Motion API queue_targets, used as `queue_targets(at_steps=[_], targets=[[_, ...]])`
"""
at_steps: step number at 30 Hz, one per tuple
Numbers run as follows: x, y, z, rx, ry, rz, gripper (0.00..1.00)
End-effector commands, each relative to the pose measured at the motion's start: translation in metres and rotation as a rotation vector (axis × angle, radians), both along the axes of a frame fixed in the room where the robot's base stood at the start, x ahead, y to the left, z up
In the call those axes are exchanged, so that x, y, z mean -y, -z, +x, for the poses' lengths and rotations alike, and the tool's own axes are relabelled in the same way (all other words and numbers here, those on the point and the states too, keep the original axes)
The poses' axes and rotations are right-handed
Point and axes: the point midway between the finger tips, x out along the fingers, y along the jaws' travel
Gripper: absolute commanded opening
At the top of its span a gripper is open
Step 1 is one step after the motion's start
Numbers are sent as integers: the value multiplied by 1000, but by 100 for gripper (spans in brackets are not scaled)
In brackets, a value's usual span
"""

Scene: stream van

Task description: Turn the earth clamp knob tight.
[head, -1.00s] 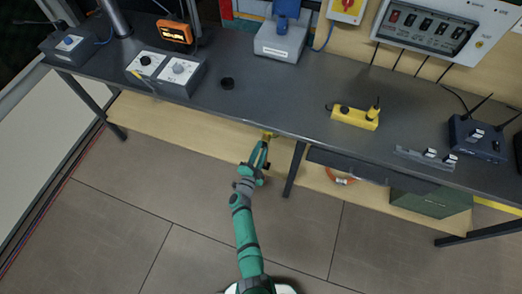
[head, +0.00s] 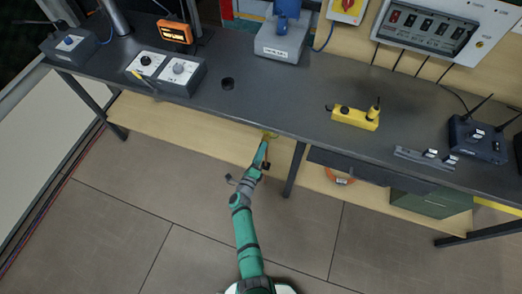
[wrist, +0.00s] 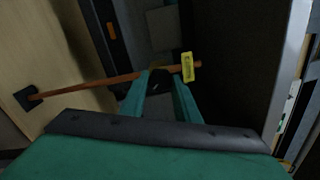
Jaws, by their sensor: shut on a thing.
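The earth clamp (head: 269,134) shows as a small yellow piece at the bench's front edge in the head view. In the wrist view its yellow part (wrist: 188,67) sits at the right end of a copper-coloured bar (wrist: 90,87). My gripper (head: 264,146) reaches up to the clamp from below and in front of the bench edge. In the wrist view my gripper's teal fingers (wrist: 160,92) are shut on a dark knob (wrist: 158,80) in front of the bar. The fingers hide part of the knob, and its tightness cannot be seen.
The dark bench top (head: 290,105) lies just above my gripper. A bench leg (head: 295,169) stands close to its right, with an orange coil (head: 341,176) and a green case (head: 430,199) farther right. The floor in front is clear.

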Motion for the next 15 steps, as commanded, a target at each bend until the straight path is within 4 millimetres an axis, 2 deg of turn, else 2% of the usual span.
queue_targets(at_steps=[15], targets=[[1, 0, -1, 122, 0, 381, 6]])
